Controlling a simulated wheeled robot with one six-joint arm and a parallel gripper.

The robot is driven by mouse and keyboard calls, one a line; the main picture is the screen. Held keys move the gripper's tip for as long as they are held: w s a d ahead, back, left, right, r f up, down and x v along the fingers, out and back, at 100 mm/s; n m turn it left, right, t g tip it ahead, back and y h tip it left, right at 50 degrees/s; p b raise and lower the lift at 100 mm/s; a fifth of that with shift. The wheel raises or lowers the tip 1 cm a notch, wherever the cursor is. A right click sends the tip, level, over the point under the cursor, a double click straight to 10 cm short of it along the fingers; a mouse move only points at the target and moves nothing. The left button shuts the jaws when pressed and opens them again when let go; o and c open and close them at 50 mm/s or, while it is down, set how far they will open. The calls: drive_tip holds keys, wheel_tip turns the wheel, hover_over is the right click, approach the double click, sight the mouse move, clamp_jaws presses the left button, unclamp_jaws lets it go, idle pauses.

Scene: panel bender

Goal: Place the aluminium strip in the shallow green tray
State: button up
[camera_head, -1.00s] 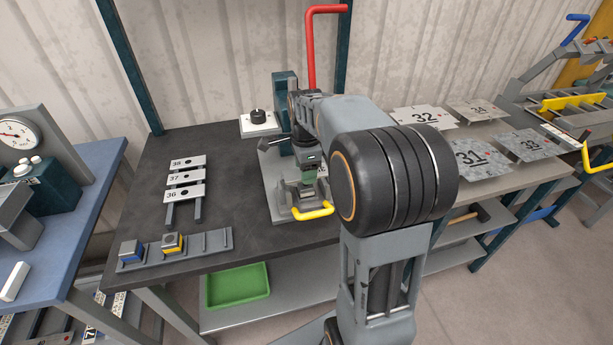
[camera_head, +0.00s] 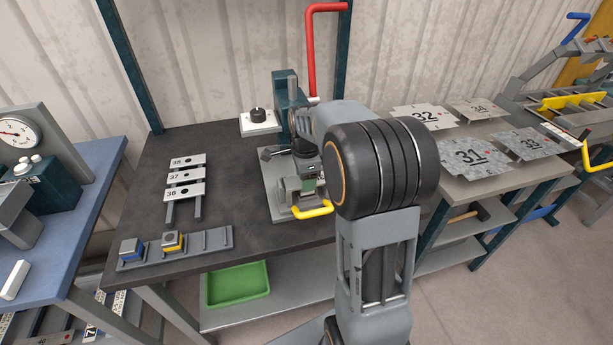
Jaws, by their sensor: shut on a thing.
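My gripper (camera_head: 308,178) points down over the small press with the yellow handle (camera_head: 314,210), on the dark bench. It is shut, and what lies between the fingers is hardly visible; I take it to be the aluminium strip. My arm hides the area right of the gripper. The shallow green tray (camera_head: 238,285) lies empty on the shelf under the bench, below its front edge. Numbered strips 38 (camera_head: 188,160), 37 (camera_head: 183,176) and 36 (camera_head: 184,191) lie across a rack on the bench's left.
A tall red lever (camera_head: 310,50) rises behind my arm. A grey rail with blue and yellow blocks (camera_head: 173,242) lies along the bench front, above the tray. Numbered sheets (camera_head: 470,153) lie on the right table. A gauge (camera_head: 18,132) stands on the blue left bench.

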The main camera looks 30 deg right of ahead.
drive_tip(key=shift+f, duration=0.2)
drive_tip(key=o, duration=1)
drive_tip(key=shift+c, duration=0.2)
drive_tip(key=shift+r, duration=0.15)
